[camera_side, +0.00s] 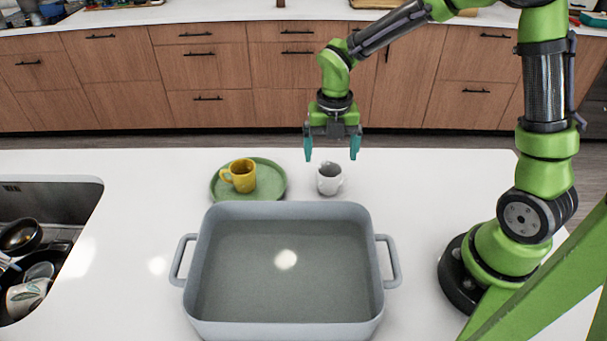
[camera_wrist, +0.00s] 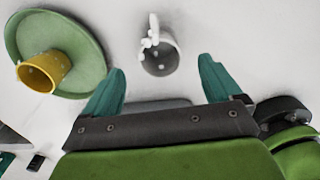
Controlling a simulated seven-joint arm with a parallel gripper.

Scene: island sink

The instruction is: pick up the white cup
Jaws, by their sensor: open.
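The white cup (camera_side: 329,180) stands upright on the white counter, just right of the green plate. In the wrist view the white cup (camera_wrist: 159,54) shows from above, with its handle toward the top of the picture. My gripper (camera_side: 332,156) is open and empty, above the cup in the side view, with its teal fingers pointing down. In the wrist view my gripper (camera_wrist: 162,78) has its two fingertips apart, and the cup appears beyond them, between their lines. I cannot tell the exact height of the fingertips over the cup.
A yellow cup (camera_side: 241,175) sits on the green plate (camera_side: 273,193) left of the white cup. A large grey-blue pan (camera_side: 283,211) with side handles lies in front of both. A sink (camera_side: 73,195) with dishes is at the left. The counter right of the white cup is clear.

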